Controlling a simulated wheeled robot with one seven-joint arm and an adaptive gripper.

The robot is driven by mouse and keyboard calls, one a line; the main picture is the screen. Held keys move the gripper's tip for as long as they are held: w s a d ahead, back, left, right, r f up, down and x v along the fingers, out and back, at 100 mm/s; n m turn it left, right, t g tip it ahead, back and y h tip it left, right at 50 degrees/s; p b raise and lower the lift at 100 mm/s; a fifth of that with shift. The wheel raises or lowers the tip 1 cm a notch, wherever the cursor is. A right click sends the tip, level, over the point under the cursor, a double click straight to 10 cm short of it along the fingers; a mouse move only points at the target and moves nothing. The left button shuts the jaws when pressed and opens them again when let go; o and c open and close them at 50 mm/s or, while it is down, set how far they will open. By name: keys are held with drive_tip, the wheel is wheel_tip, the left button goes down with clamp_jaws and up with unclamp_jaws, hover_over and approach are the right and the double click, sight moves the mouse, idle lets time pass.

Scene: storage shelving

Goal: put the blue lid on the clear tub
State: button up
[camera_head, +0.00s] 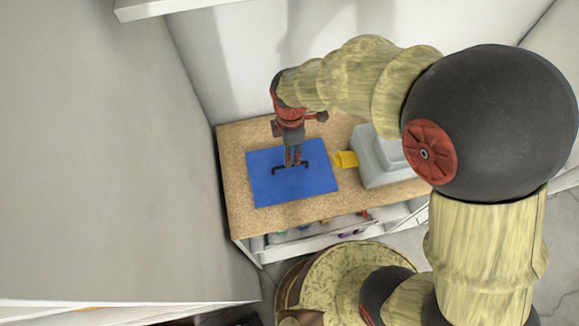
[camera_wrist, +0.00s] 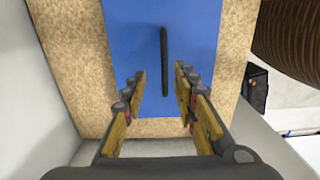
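The blue lid (camera_head: 262,186) lies flat on the wood-topped cabinet, with a dark bar handle (camera_head: 282,171) on its top. In the wrist view the lid (camera_wrist: 195,35) fills the middle, and its handle (camera_wrist: 164,60) runs lengthwise between my fingers. My gripper (camera_head: 292,161) points down over the lid at the handle. In the wrist view my gripper (camera_wrist: 160,80) is open, a finger to each side of the handle with gaps. I cannot tell how far down the fingertips reach. A pale grey, see-through box, seemingly the clear tub (camera_head: 372,168), stands right of the lid, partly behind my arm.
The wooden top (camera_head: 236,170) has a bare strip around the lid. A yellow piece (camera_head: 346,160) sits between lid and tub. White walls stand close at left and behind. An open shelf (camera_head: 300,235) with small coloured items is below the top.

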sight(272, 183)
drive_tip(key=shift+d+f, duration=0.1)
drive_tip(key=shift+f, duration=0.85)
drive_tip(key=f, duration=0.3)
drive_tip(key=f+b, duration=0.1)
drive_tip(key=f, duration=0.1)
drive_tip(key=shift+s+f, duration=0.1)
drive_tip(key=shift+s, duration=0.25)
drive_tip(key=shift+c, duration=0.5)
clamp_jaws()
